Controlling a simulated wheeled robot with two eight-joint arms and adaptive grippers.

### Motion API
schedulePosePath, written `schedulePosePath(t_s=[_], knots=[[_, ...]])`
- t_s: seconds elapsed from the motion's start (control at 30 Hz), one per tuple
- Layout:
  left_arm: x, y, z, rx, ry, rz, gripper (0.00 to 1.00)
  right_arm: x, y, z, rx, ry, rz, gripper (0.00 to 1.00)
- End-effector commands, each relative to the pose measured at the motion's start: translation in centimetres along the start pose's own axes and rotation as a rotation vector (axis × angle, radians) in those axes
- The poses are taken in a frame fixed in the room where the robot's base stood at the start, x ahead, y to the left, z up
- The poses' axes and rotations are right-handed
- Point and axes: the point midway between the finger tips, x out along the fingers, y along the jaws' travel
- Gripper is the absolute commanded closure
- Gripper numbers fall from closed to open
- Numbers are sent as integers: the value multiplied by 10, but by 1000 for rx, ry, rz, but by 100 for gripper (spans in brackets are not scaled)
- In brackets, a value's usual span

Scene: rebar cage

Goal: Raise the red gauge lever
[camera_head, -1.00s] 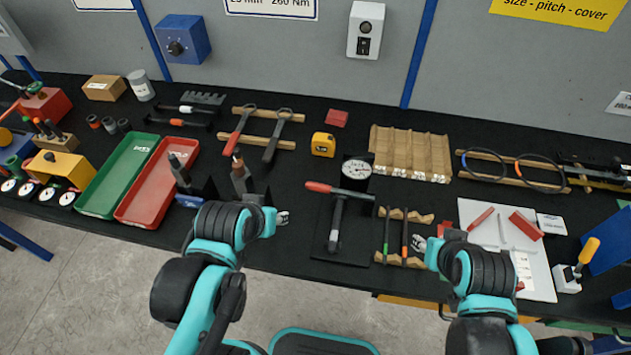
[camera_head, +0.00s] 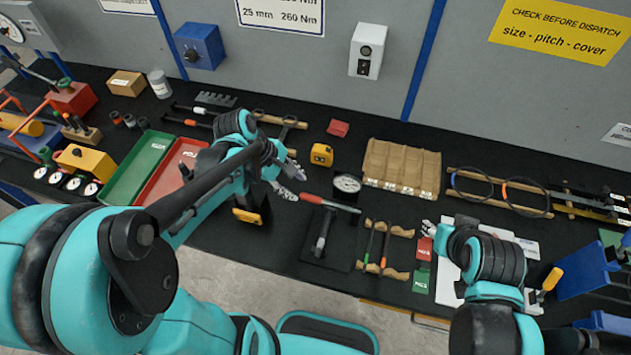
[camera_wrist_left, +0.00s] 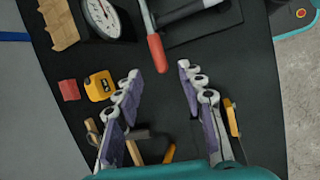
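The red gauge lever (camera_head: 312,198) lies roughly level above a dark plate, just in front of the round white dial gauge (camera_head: 346,184). My left gripper (camera_head: 292,182) is just left of the lever's red end. In the left wrist view, the red grip (camera_wrist_left: 157,53) points toward the gap between the spread fingers (camera_wrist_left: 160,75), with its tip near the fingertips. The fingers are open, and I see no contact. Part of the dial (camera_wrist_left: 103,17) shows at the top. My right gripper (camera_head: 429,229) is over the table on the right, too small to read.
A yellow tape measure (camera_head: 321,155) and a red block (camera_head: 338,128) lie behind the left gripper. Thin tools on wooden rests (camera_head: 374,246) lie right of the lever. My left arm covers part of the red tray (camera_head: 168,172).

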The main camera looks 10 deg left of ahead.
Motion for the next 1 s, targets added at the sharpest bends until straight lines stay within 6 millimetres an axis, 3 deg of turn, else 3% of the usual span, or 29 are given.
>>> schedulePosePath(t_s=[0.17, 0.63, 1.0], knots=[[3, 5, -2, -106, -40, -19, 61, -6, 0, -4, 0, 0, 0, 60], [71, 3, 0, -107, -40, -20, 61, 12, 0, 9, 0, 0, 0, 60], [79, 3, 1, -108, -39, -19, 61, 13, 0, 10, 0, 0, 0, 60]])
